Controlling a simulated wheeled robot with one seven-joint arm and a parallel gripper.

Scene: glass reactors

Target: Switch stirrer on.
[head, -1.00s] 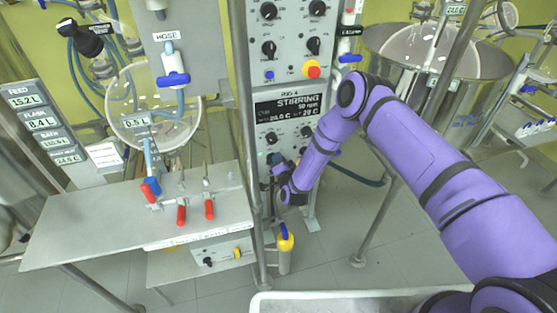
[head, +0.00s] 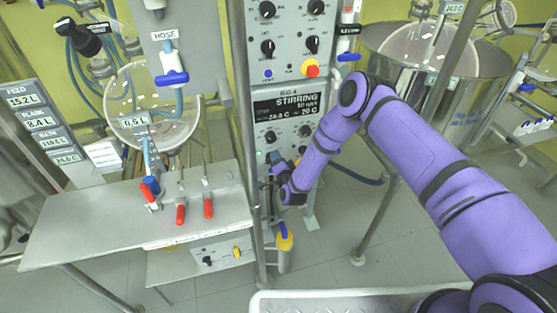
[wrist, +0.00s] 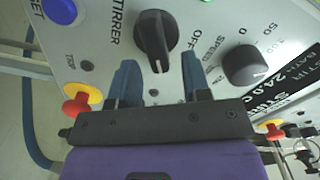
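The black stirrer knob (wrist: 155,38) sits on the grey panel in the wrist view, between the labels STIRRER and OFF. My gripper (wrist: 158,75) is open, with its two blue fingers apart and nothing between them. The fingertips are just short of the knob in the picture, one to each side; I see no contact. In the head view my gripper (head: 276,170) is low at the control column's front, partly hidden by its own wrist. The display (head: 287,106) on the column reads STIRRING. I cannot make out which head-view knob is the stirrer's.
Near my fingers are a speed knob (wrist: 245,65), a blue reset button (wrist: 60,10) and a red-and-yellow trip button (wrist: 80,100). A metal bench (head: 100,215) with red-handled valves (head: 180,213) stands left of the column. A yellow-and-blue fitting (head: 284,240) is below my gripper.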

